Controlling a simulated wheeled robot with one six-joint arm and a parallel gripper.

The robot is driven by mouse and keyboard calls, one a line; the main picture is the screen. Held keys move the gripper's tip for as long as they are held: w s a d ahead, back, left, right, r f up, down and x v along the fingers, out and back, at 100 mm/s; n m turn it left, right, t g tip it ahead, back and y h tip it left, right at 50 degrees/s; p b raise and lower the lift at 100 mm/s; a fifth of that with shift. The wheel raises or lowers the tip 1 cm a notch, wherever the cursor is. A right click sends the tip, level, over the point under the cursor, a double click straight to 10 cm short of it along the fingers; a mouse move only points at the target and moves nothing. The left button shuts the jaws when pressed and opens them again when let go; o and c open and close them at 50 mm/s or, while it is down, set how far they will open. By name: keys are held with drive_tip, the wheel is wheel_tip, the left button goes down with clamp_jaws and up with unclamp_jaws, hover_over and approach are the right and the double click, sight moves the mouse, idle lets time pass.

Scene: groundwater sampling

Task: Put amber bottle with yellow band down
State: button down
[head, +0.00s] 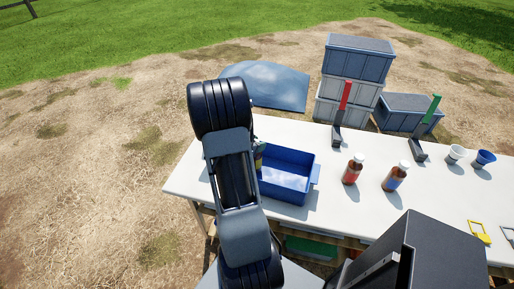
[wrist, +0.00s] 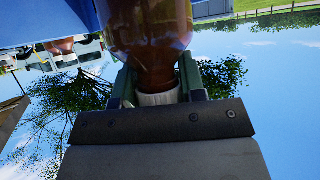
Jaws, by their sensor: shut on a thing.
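In the wrist view, my gripper (wrist: 158,92) is shut around the white cap end of an amber bottle (wrist: 150,28). The bottle's body extends away from the fingers and is cut off by the top of the picture. No band shows on it there. In the head view, my arm hides most of my gripper and the bottle. A small green and yellow patch (head: 259,156) shows beside the arm at the left end of the blue tray (head: 286,157). I cannot tell whether the bottle touches anything.
The tray looks empty where visible. On the white table (head: 345,212), a red-banded bottle (head: 352,171) and a blue-banded bottle (head: 395,178) stand right of it. Red-handled (head: 344,98) and green-handled (head: 430,112) tools stand behind. A white cup (head: 455,153) and blue cup (head: 484,159) are farther right.

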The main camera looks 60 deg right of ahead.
drive_tip(key=shift+f, duration=0.95)
drive_tip(key=c, duration=0.7)
unclamp_jaws()
